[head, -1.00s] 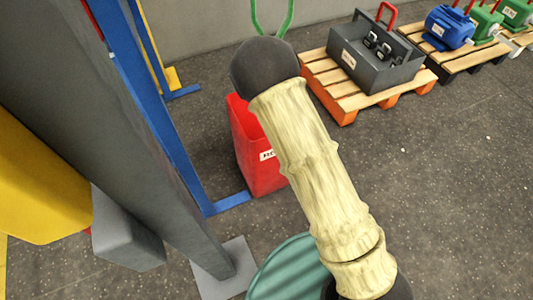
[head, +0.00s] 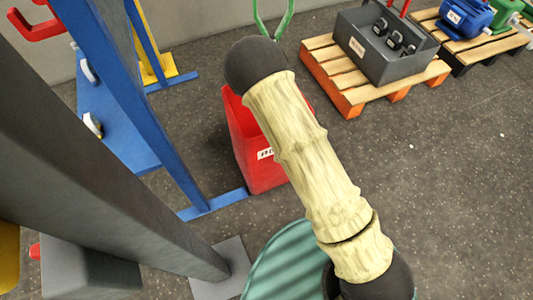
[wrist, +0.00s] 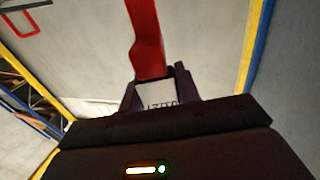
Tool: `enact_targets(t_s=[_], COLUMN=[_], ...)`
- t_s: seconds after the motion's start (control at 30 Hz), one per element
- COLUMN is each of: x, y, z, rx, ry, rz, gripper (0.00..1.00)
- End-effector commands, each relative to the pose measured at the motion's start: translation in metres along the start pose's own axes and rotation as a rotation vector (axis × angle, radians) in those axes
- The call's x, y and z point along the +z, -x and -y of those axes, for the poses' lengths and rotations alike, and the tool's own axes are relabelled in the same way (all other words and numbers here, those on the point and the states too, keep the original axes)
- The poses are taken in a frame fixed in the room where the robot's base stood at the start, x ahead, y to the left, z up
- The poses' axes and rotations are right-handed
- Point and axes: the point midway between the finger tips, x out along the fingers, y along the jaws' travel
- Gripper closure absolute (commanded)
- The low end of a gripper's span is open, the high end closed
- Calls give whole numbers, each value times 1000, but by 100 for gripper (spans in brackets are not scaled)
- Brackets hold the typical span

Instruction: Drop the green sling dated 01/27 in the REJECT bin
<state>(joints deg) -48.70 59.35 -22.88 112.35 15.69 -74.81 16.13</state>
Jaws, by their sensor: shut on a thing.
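My gripper (wrist: 160,88) is shut on a red strap-like piece (wrist: 147,45) in the wrist view. A white label (wrist: 162,97) sits between the fingers, with dark characters that appear upside down and that I cannot read surely. A thin green loop (head: 286,18) shows at the top of the head view, just beyond my arm's dark joint. Its lower end is hidden, so I cannot tell what it joins. My gripper is hidden in the head view. The red bin (head: 262,172) stands on the floor, partly behind my arm. Its white label is partly covered.
A blue frame (head: 165,150) stands left of the bin, its foot close to the bin's base. A grey box (head: 375,60) with dark parts rests on a wooden pallet (head: 320,50) at the right. Open floor lies below the pallets.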

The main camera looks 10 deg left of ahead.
Motion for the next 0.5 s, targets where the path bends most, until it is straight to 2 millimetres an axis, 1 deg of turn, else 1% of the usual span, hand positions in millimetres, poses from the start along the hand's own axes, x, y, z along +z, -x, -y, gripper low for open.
enact_targets(t_s=[0.03, 0.2, 0.3, 0.5], x=[14, 38, 42, 43], y=[0, 0, 0, -2], z=[0, 0, 0, 3], rx=[-1, -2, -2, -3], ry=[1, 1, 2, 4], rz=[-4, -6, -7, -4], gripper=[100, 100, 100, 100])
